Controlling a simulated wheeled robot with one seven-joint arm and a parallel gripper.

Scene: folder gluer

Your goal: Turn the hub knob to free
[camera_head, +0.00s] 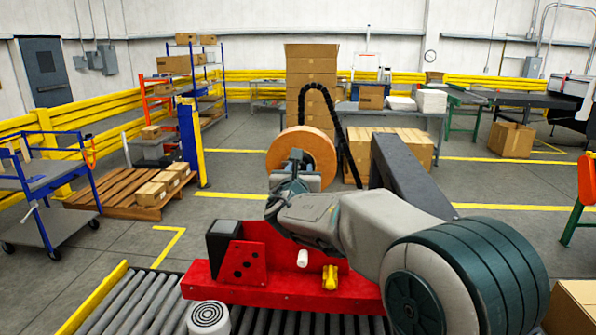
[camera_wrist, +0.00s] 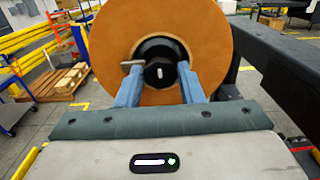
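The hub knob (camera_wrist: 160,73) is a black faceted piece with a short white upright mark, at the middle of a round orange-brown reel (camera_wrist: 215,40) in the wrist view. A dark hub ring surrounds it. My gripper (camera_wrist: 160,76) has its two blue fingers apart, one on each side of the knob. I cannot tell whether either finger touches it. A small grey bar (camera_wrist: 131,63) shows by the left fingertip. In the head view the reel (camera_head: 318,148) stands behind my wrist, which hides the knob and most of my gripper (camera_head: 294,160).
A red machine base (camera_head: 285,295) with a yellow piece and a white cylinder lies below my arm, over a roller conveyor (camera_head: 140,300). A long dark beam (camera_head: 405,175) stands right of the reel. Stacked cartons (camera_head: 312,62) are behind.

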